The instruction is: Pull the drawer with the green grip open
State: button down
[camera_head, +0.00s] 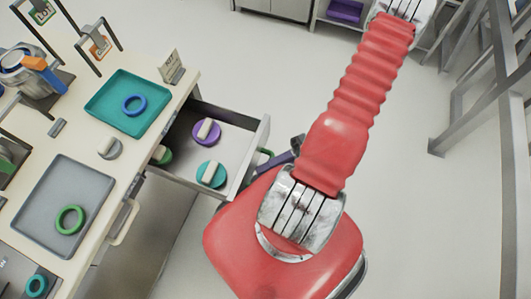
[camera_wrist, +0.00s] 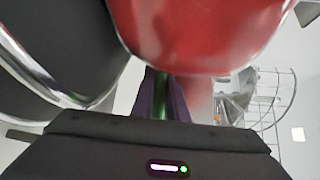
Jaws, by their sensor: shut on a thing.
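The drawer (camera_head: 237,138) stands pulled out to the right from the bench, its inside open to view. Its green grip (camera_head: 264,153) shows in part at the drawer front, much of it hidden by my gripper (camera_head: 276,160). My gripper reaches the front from the right, partly hidden behind my red arm. In the wrist view, my gripper's dark purple fingers (camera_wrist: 161,100) are shut on a green strip, the green grip (camera_wrist: 160,104). Inside the drawer lie a purple round piece (camera_head: 205,133), a teal one (camera_head: 211,174) and a green one (camera_head: 163,155), at least two with pale bars.
The bench top (camera_head: 135,153) holds a teal tray (camera_head: 103,102) with a blue ring and a grey tray (camera_head: 92,180) with a green ring. Another drawer handle (camera_head: 126,222) is below. Metal frames (camera_head: 436,146) stand at right. Floor between is clear.

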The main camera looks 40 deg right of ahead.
jog(key=c, duration=1.7)
grip_release()
jog(key=shift+f, duration=0.1)
jog(key=v, duration=1.3)
jog(key=shift+s+d, duration=0.1)
jog(key=shift+d, duration=0.25)
